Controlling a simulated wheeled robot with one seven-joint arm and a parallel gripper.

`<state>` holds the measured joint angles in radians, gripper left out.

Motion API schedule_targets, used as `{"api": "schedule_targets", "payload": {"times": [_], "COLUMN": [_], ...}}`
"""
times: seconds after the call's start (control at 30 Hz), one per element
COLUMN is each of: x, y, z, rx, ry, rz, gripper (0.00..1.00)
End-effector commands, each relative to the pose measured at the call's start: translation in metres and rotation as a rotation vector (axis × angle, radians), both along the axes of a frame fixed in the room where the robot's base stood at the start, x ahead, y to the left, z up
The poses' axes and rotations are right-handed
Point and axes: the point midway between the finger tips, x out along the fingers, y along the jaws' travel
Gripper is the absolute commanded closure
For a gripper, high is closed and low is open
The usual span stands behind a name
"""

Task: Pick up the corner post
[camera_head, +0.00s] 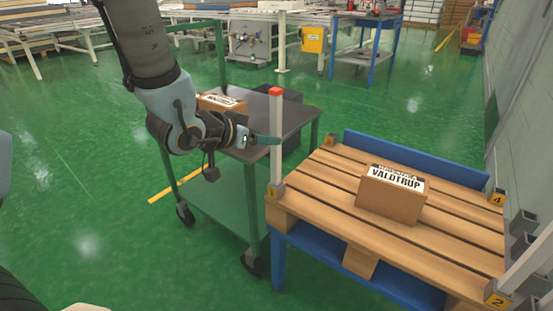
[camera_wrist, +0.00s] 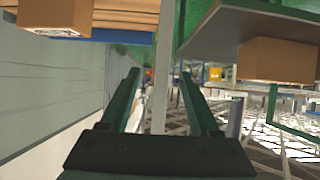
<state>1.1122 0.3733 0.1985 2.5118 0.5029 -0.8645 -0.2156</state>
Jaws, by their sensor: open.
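The corner post (camera_head: 276,120) is a slim, pale upright post with a red top. It stands in a yellow corner block (camera_head: 276,192) at the near left corner of the wooden pallet (camera_head: 330,217). My gripper (camera_head: 270,139) is level at the post's middle height, and a teal finger crosses in front of it. In the wrist view my gripper (camera_wrist: 160,90) has its two green fingers spread wide, with the pale post (camera_wrist: 160,75) between them and a gap on each side. I cannot tell exactly how deep the post is between the fingers.
A cardboard box (camera_head: 391,196) sits on the pallet. A second post (camera_head: 527,262) stands at the numbered "2" corner, lower right. A wheeled cart (camera_head: 300,118) with another box (camera_head: 221,102) is behind my arm. Green floor is clear at left.

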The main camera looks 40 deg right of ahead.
Motion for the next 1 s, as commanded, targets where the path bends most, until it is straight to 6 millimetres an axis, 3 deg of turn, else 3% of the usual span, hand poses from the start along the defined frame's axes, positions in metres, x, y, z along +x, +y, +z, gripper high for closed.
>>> {"api": "schedule_targets", "payload": {"times": [0.2, 0.47, 0.7, 1.0], "x": [0.008, 0.013, 0.022, 0.025], "y": [-0.029, -0.046, -0.074, -0.083], "z": [-0.017, -0.026, -0.044, -0.047], "rx": [0.002, 0.0, 0.002, 0.001], "ry": [0.001, -0.001, -0.001, 0.0], "rz": [-0.001, 0.0, 0.0, 0.002], "gripper": [0.37, 0.37, 0.37, 0.37]}}
